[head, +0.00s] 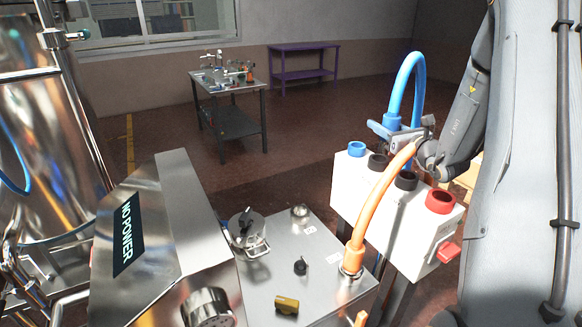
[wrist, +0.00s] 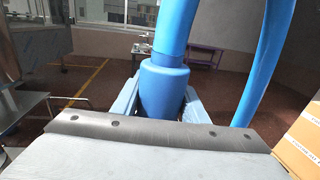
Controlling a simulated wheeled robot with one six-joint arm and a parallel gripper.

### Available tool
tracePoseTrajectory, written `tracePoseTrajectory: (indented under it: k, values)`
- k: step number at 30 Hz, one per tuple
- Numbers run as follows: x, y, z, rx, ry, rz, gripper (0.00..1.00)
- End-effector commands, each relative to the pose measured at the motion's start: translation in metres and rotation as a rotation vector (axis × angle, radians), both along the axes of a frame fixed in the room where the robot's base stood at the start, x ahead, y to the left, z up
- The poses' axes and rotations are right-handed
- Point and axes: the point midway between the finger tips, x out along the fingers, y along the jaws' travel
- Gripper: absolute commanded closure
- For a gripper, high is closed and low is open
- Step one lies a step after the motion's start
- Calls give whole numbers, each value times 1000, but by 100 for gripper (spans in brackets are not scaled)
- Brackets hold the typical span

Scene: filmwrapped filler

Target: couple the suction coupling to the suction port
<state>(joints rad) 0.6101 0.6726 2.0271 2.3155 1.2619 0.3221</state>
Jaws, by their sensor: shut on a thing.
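My gripper (head: 391,127) is shut on a blue coupling (head: 392,120) at the end of a blue hose (head: 411,62). In the wrist view the coupling (wrist: 163,88) stands upright between my two blue-grey fingers. The hose rises from it, arches over and comes down on the right. My gripper is above and behind a white box (head: 398,212) with a row of ports: blue (head: 357,148), two dark ones, and red (head: 440,200). The coupling appears apart from the ports. Its lower end is hidden. I cannot read which port is the suction port.
An orange hose (head: 375,205) rises from a steel cabinet (head: 318,272) and crosses in front of the white box towards my wrist. A "NO POWER" panel (head: 128,235) is at left. A cluttered table (head: 236,82) and a purple table (head: 303,48) stand behind, with free floor around.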

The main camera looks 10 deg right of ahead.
Motion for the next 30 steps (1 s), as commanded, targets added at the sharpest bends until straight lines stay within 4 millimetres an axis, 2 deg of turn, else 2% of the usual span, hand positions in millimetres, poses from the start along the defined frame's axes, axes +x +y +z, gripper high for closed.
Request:
tracePoseTrajectory:
  k: [5,12,21,27,30]
  values:
    - [17,43,-32,3,0,51,97]
    - [38,118,-82,5,-1,138,97]
    - [51,210,-142,3,0,242,97]
    - [52,252,-168,1,-1,288,97]
    - [51,262,-174,0,-1,300,97]
